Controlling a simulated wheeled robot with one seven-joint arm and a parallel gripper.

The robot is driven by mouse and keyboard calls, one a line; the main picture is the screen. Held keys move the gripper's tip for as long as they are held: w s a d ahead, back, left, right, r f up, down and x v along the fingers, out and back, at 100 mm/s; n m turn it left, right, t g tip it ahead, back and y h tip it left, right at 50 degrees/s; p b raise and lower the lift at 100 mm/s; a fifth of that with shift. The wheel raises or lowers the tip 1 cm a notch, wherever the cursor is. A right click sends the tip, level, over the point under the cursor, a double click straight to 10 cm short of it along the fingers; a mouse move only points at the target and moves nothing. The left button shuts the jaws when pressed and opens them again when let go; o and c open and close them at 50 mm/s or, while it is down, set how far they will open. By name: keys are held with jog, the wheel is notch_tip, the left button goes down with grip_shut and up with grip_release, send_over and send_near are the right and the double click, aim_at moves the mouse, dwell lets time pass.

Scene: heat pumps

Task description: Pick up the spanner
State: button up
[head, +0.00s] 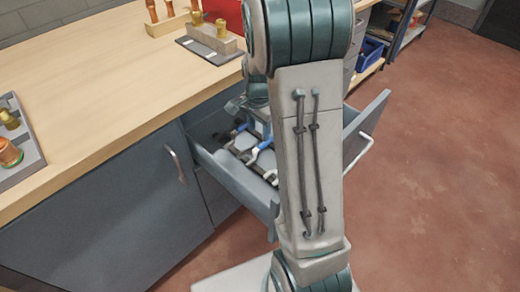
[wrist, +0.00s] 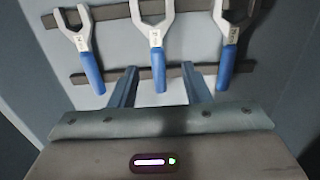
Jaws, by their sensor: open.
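Three spanners with blue grips and pale metal heads lie side by side on dark rails in the drawer: a left spanner (wrist: 83,50), a middle spanner (wrist: 156,48) and a right spanner (wrist: 229,47). My gripper (wrist: 157,72) shows in the wrist view with its two fingers apart, one on each side of the middle spanner's blue handle end. Nothing is clearly held, and I cannot tell how far the fingers are above the handle. In the head view the spanners (head: 258,152) show partly, and my arm hides much of the drawer.
The open drawer (head: 228,176) sticks out from a grey cabinet (head: 110,215) below a wooden worktop (head: 110,75). The drawer's walls surround the spanners. Brass fittings stand in trays on the worktop. A blue bin (head: 369,52) sits behind. Red floor is free on the right.

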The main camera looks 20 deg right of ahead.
aim_at(260, 145)
jog(key=f+b, duration=0.1)
jog(key=f, duration=0.2)
jog(key=f+b, duration=0.1)
jog(key=f, duration=0.2)
jog(key=shift+s+d, duration=0.1)
jog(key=shift+s, duration=0.1)
grip_shut()
